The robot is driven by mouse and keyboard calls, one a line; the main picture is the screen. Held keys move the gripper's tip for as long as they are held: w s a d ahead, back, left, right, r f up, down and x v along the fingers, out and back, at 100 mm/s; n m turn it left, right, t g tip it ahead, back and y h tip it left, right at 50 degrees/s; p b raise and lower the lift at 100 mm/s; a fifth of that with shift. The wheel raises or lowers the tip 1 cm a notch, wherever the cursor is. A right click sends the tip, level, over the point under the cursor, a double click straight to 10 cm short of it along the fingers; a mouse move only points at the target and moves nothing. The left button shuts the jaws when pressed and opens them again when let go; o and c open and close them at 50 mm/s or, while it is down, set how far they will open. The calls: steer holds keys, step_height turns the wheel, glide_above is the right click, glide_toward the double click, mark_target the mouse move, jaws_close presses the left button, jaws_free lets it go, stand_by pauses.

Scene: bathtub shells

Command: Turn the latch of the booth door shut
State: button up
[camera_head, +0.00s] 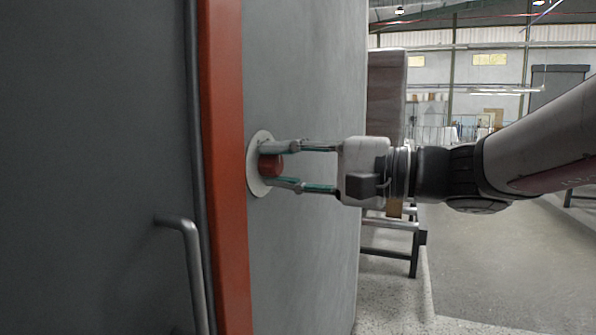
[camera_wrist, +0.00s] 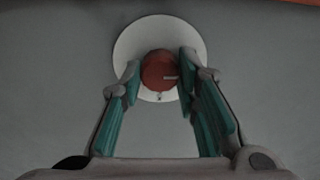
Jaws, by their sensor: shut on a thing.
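The latch is a red round knob (camera_head: 271,165) on a white round plate (camera_head: 255,180), fixed to the grey booth wall right of the red door frame. In the wrist view the knob (camera_wrist: 158,70) shows a short pale mark pointing right, and the plate (camera_wrist: 150,30) has a small dark mark below the knob. My gripper (camera_head: 286,165) reaches in from the right and is shut on the knob, one finger above and one below. In the wrist view its fingertips (camera_wrist: 160,72) sit on either side of the knob. The grey booth door (camera_head: 90,150) fills the left; whether it is fully closed is unclear.
A grey bar handle (camera_head: 190,255) sticks out from the door at lower left. The red frame post (camera_head: 225,170) stands between door and knob. Behind my gripper are a tall upholstered panel (camera_head: 386,95) and a metal stand (camera_head: 400,240). Open floor (camera_head: 490,265) lies to the right.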

steer(key=shift+f, duration=0.1)
steer(key=o, duration=1.2)
steer(key=shift+c, duration=0.2)
steer(key=v, duration=1.2)
